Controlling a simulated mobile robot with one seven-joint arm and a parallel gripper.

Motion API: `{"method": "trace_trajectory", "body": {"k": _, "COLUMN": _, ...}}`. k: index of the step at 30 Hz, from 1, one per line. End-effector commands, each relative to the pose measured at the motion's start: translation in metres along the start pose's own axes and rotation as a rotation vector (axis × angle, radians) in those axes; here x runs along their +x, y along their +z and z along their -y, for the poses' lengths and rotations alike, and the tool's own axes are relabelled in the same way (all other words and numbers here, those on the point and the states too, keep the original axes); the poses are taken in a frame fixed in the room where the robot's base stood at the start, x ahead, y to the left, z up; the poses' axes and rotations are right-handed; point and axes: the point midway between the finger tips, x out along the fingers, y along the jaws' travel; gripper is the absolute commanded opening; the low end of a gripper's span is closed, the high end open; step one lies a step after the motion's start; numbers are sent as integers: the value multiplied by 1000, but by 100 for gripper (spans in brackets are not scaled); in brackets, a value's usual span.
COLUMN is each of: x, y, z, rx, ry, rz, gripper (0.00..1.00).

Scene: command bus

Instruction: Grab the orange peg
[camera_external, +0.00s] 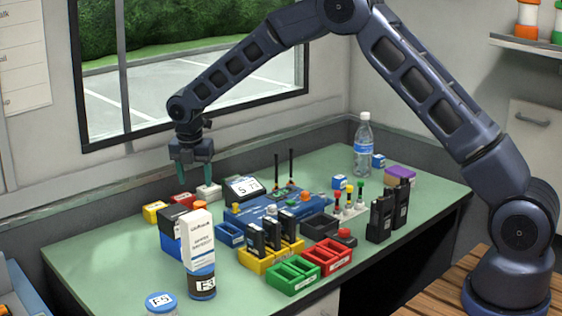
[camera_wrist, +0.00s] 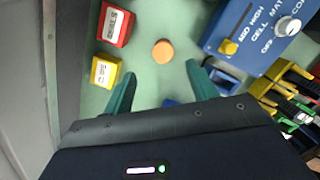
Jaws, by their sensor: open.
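The orange peg (camera_wrist: 163,51) shows in the wrist view as a round orange top on the green table, just beyond the fingertips and between their lines. In the external view an orange top (camera_external: 200,207), likely the same peg, shows behind a white carton that hides its lower part. My gripper (camera_external: 193,181) hangs pointing down above the back left of the table. Its two green fingers (camera_wrist: 161,71) are apart, with nothing between them. The peg is not touched by either finger in the wrist view.
A red block (camera_wrist: 115,26) and a yellow block (camera_wrist: 104,72) lie left of the peg. A blue control box (camera_wrist: 250,38) is at its right. The white carton (camera_external: 198,240) stands in front. Radios in yellow bins (camera_external: 256,262) and a water bottle (camera_external: 363,147) stand farther right.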

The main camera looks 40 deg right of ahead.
Motion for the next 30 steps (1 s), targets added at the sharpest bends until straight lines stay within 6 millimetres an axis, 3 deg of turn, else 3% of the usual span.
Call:
{"method": "trace_trajectory", "body": {"k": 5, "x": 12, "y": 0, "z": -1, "rx": -6, "ry": 0, "rz": 0, "gripper": 58}}
{"method": "trace_trajectory", "body": {"k": 13, "x": 50, "y": 0, "z": 0, "rx": -4, "ry": -3, "rz": -1, "gripper": 58}}
{"method": "trace_trajectory", "body": {"k": 22, "x": 69, "y": -1, "z": 2, "rx": -5, "ry": -2, "rz": 0, "gripper": 58}}
{"method": "trace_trajectory", "body": {"k": 30, "x": 105, "y": -2, "z": 5, "rx": -4, "ry": -1, "rz": 0, "gripper": 58}}
